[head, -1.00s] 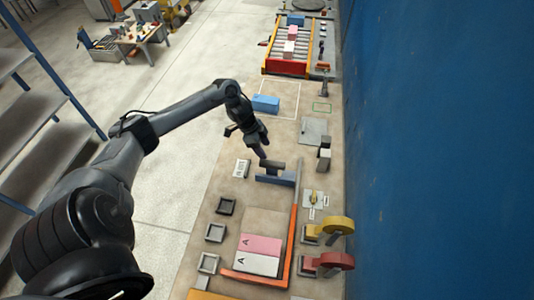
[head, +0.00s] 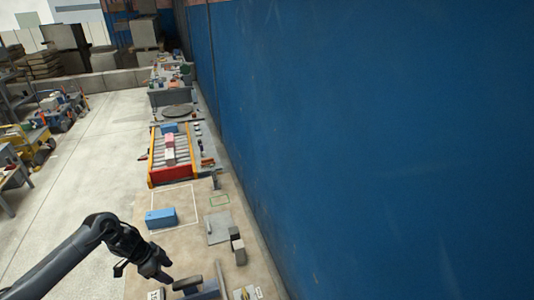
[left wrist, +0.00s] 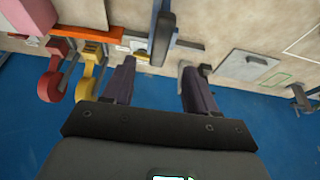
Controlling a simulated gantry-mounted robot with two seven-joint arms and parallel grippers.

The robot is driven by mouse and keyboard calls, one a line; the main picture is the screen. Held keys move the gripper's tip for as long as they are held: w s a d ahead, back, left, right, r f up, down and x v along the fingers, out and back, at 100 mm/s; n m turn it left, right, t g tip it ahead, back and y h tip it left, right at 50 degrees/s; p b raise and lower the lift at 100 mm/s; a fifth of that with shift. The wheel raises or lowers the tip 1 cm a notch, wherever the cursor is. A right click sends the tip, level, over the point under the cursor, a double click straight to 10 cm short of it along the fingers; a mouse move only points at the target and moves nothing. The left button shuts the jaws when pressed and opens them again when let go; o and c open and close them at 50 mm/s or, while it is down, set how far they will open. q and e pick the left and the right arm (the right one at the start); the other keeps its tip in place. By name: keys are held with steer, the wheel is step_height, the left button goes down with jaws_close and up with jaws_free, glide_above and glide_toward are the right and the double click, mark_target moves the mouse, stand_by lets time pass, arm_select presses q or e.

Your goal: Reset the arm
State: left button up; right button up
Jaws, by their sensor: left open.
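My left arm (head: 65,262) reaches in from the lower left in the head view. My left gripper (head: 165,277) is over the workbench, beside a blue bar with a dark grip (head: 207,288) at the bottom edge. In the left wrist view my left gripper (left wrist: 158,88) has its two fingers wide apart with nothing between them. The blue bar with its dark block (left wrist: 161,36) lies beyond the fingertips there. My right gripper is in neither view.
A roller conveyor (head: 173,158) carries several blocks. A grey plate (head: 219,228) lies near the blue wall (head: 380,140). Yellow (left wrist: 87,78) and red (left wrist: 53,80) curved pieces show in the wrist view.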

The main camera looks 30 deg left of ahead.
arm_select(q)
steer(key=s+d+f+g+h+p, duration=0.1)
steer(key=s+d+f+p, duration=0.1)
steer(key=s+d+f, duration=0.35)
steer(key=s+d+f+g+h+p, duration=0.1)
steer(key=s+d+f, duration=0.2)
steer(key=d, duration=0.5)
steer(key=s+d+p, duration=0.1)
steer(key=d, duration=0.5)
steer(key=s+d+t+h+p, duration=0.1)
steer(key=s+d, duration=0.1)
steer(key=d, duration=0.4)
steer(key=s+d+h+p, duration=0.1)
steer(key=s+d+p, duration=0.1)
steer(key=d, duration=0.4)
steer(key=shift+d+r+t, duration=0.1)
steer(key=shift+r+t, duration=0.2)
steer(key=shift+r, duration=0.1)
steer(key=d+r+n+t+y+p, duration=0.2)
steer(key=d+r+t, duration=0.1)
steer(key=d+r, duration=0.45)
steer(key=s+a+r+n+g+y, duration=0.2)
steer(key=a+r, duration=0.6)
steer(key=r, duration=0.4)
steer(key=s+n+y+p, duration=0.1)
steer(key=n+y, duration=0.1)
steer(key=shift+a+r+n+y, duration=0.15)
steer(key=shift+r+n+y, duration=0.05)
steer(key=shift+n+y, duration=0.2)
